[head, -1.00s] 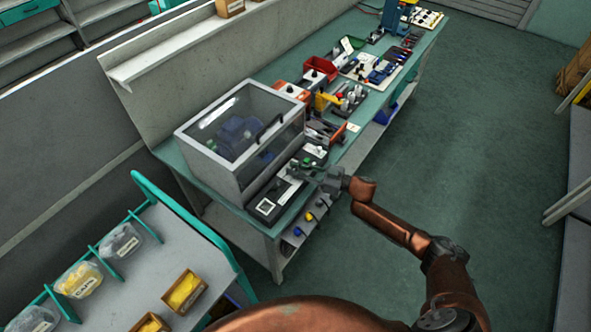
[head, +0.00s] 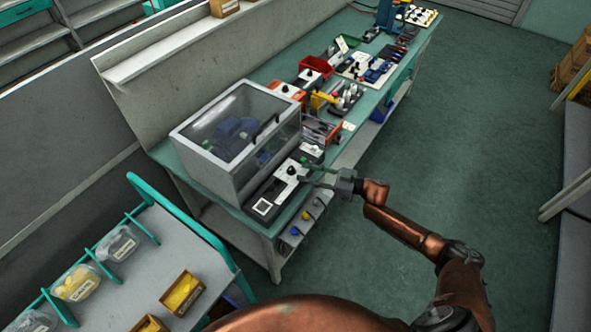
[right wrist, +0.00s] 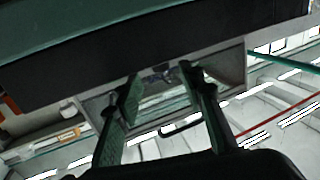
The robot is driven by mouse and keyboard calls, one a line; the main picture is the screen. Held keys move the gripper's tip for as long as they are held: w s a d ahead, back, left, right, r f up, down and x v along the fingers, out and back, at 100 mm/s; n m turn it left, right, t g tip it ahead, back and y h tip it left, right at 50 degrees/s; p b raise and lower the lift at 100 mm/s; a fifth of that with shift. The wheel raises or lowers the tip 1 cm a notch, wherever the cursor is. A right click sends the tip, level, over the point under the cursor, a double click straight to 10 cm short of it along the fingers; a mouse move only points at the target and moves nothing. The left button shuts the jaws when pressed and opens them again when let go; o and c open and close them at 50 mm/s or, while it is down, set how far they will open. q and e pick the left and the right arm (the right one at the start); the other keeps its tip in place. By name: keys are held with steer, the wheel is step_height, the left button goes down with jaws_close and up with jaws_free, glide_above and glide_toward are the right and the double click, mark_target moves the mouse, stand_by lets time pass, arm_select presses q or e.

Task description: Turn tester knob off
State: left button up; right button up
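The tester is a grey box with a clear lid (head: 240,122) on the near end of the green bench. Its low front panel (head: 276,190) carries a black knob (head: 291,170) on a white plate and a small pale display (head: 263,207). The knob's pointer direction is too small to read. My right gripper (head: 303,173) is just right of the knob, its fingers apart and pointing at the panel, with nothing between them. In the right wrist view, the two fingers (right wrist: 160,76) are spread in front of the clear-windowed box. My left gripper is out of view.
Red bins (head: 315,67), tools and small parts crowd the bench beyond the tester. Blue and yellow items hang below the panel at the bench front. A cart (head: 110,290) with tubs and small boxes stands at lower left. The floor (head: 440,140) to the right is clear.

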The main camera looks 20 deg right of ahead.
steer(key=v, duration=0.6)
steer(key=shift+s+d, duration=0.1)
stand_by(0.3)
